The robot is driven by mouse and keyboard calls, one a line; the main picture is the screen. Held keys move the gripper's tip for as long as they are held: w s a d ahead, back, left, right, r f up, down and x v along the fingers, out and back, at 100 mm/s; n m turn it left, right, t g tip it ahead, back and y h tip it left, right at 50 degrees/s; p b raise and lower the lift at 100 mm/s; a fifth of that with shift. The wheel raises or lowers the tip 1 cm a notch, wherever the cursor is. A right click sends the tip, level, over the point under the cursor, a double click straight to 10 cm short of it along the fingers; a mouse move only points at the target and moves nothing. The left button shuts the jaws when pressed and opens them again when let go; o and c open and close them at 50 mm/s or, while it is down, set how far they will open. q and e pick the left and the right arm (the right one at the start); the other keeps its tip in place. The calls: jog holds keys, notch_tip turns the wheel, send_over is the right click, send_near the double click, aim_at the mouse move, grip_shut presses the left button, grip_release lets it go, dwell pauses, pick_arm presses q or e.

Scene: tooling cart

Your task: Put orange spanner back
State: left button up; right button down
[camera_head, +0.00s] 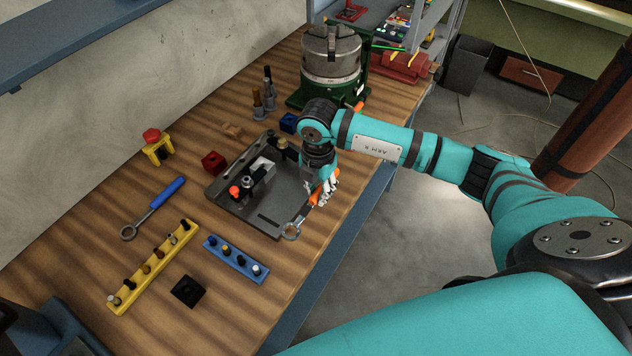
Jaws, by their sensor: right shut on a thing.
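The orange spanner (315,198) has an orange handle and a silver ring end (291,231). My right gripper (326,188) is shut on its orange handle. The spanner slants down to the left, with its ring end by the right front edge of the grey tray (283,203). I cannot tell whether the ring end touches the tray or hangs just above it. Part of the handle is hidden by the fingers. My left gripper is not in view.
A blue-handled spanner (154,207) lies on the wooden bench (100,215). A yellow rack (152,268) and a blue rack (235,258) hold several small pieces. A black block (188,291) lies nearby. A large chuck (331,55) stands behind my right wrist.

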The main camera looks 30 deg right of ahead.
aim_at(318, 212)
jog(key=shift+a+f+b, duration=0.15)
jog(key=shift+f+b, duration=0.2)
jog(key=shift+f, duration=0.45)
notch_tip(318, 212, down, 2)
jog(key=shift+f+b, duration=0.15)
jog(key=shift+b, duration=0.9)
jog(key=shift+f, duration=0.35)
pick_arm(q)
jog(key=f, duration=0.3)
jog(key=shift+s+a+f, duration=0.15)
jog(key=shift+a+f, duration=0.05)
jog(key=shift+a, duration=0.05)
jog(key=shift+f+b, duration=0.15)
jog(key=shift+b, duration=0.2)
pick_arm(e)
jog(key=shift+f, duration=0.1)
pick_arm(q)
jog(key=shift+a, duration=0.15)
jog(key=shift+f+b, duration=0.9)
pick_arm(e)
jog(key=shift+f, duration=1.1)
